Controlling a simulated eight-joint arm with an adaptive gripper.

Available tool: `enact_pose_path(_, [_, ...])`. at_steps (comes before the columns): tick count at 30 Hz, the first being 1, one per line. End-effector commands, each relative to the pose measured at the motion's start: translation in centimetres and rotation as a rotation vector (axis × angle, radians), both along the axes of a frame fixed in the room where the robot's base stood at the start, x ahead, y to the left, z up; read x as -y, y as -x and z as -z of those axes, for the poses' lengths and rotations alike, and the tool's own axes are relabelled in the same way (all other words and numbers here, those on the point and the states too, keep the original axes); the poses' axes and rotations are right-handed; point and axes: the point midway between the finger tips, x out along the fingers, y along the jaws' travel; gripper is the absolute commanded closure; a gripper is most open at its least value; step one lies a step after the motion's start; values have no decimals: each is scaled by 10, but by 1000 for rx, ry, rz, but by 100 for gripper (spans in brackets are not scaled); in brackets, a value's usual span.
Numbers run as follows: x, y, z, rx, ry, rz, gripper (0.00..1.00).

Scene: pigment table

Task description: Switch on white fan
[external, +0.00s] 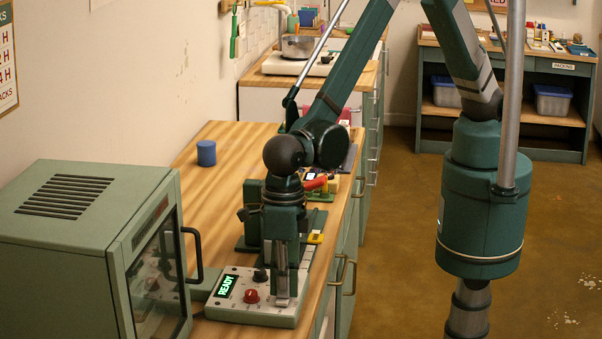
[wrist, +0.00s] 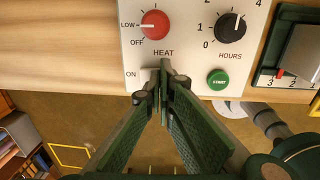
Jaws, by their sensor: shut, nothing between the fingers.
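I cannot make out a white fan in either view. My gripper (external: 282,301) points down at the front part of a white control panel (external: 221,314). In the wrist view the closed, empty fingertips (wrist: 164,72) are at the panel's (wrist: 185,50) near edge, just right of the printed word ON. Whatever is beside that word is mostly hidden by the fingertips, and I cannot tell whether they touch it. The panel also has a red HEAT knob (wrist: 155,25), a black HOURS knob (wrist: 230,27) and a green START button (wrist: 218,80).
A green cabinet (external: 75,230) with a glass door and black handle (external: 196,256) stands left of the panel. A blue cylinder (external: 206,153) is farther back on the wooden counter (external: 190,165). A grey device with a numbered scale (wrist: 302,55) sits right of the panel.

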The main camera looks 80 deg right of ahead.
Motion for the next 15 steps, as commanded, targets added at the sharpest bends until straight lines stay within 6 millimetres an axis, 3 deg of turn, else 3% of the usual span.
enact_pose_path(8, [2,0,-15,0,0,0,100])
enact_pose_path(15, [7,0,-46,0,0,0,100])
